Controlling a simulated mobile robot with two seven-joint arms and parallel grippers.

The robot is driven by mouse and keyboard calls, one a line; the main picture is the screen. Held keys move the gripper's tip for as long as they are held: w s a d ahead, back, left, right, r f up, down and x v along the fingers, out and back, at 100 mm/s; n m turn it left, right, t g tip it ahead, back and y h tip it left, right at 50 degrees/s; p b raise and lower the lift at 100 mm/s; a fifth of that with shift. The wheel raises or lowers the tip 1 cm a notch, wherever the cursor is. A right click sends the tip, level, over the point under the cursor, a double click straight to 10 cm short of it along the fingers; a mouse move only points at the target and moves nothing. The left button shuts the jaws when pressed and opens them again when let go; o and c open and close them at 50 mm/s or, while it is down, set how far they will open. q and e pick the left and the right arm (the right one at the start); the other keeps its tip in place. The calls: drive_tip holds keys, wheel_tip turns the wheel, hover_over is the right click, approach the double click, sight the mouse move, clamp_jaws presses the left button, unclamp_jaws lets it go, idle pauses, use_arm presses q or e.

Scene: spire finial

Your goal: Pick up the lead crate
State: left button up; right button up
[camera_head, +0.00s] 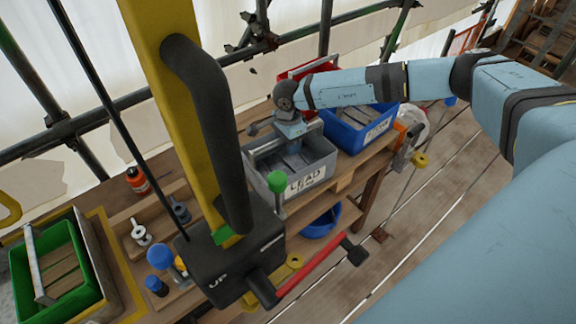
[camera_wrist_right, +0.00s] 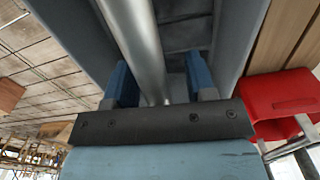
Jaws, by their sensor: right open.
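The lead crate (camera_head: 306,181) is a grey open box with a white LEAD label, standing on the wooden bench in the middle of the head view. Grey sheets lie inside it, and a metal bar handle (camera_wrist_right: 138,40) runs across its top. My right gripper (camera_head: 291,133) reaches down over the crate from above. In the right wrist view, its two blue fingers (camera_wrist_right: 160,82) are apart, one on each side of the bar. I see a gap between the bar and the right finger. The crate's grey walls (camera_wrist_right: 240,35) flank the fingers. My left gripper is not in view.
A blue crate (camera_head: 362,128) stands close on the crate's right, with a red crate (camera_wrist_right: 280,105) nearby. A yellow and black hoist post (camera_head: 165,70) with a red-handled lever (camera_head: 310,267) rises on the left. A green crate (camera_head: 60,270) is at far left.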

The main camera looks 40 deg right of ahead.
clamp_jaws()
drive_tip(key=shift+r, duration=0.1)
idle(1.2)
